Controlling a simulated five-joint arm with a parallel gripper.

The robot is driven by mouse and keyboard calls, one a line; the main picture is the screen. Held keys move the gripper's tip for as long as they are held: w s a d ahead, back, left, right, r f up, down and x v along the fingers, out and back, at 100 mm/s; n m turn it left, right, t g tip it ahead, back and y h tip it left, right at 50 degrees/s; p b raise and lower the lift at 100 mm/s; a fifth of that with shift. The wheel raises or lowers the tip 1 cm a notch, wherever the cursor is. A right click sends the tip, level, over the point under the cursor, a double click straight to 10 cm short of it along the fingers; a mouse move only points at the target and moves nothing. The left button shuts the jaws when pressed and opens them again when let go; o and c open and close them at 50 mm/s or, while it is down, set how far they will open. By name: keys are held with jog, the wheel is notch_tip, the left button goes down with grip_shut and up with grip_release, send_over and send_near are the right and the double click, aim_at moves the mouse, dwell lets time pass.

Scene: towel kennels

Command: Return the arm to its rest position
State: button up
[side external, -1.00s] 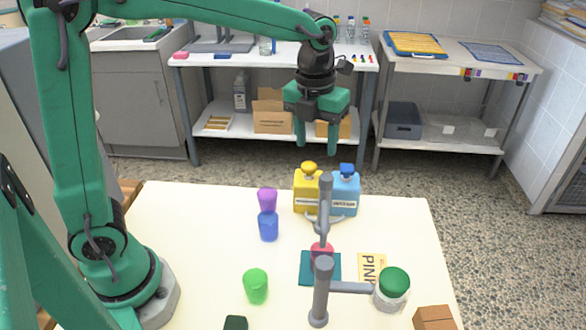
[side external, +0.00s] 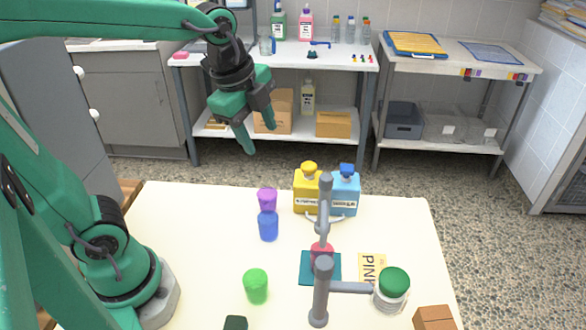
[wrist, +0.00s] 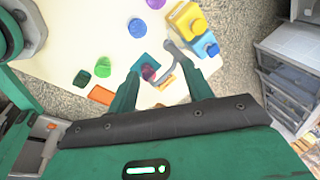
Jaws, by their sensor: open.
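My gripper (side external: 259,140) is open and empty. In the side view it hangs in the air above and behind the back left of the cream table (side external: 190,215), fingers pointing down. In the wrist view its two green fingers (wrist: 166,90) are spread apart, with the table beyond them. My arm is raised and reaches over from the left. No object is between the fingers.
The table's left middle is clear.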

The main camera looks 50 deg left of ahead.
jog(key=s+a+f+n+t, duration=0.2)
jog(key=s+n, duration=0.6)
jog(key=n, duration=0.7)
jog(key=shift+a, duration=0.35)
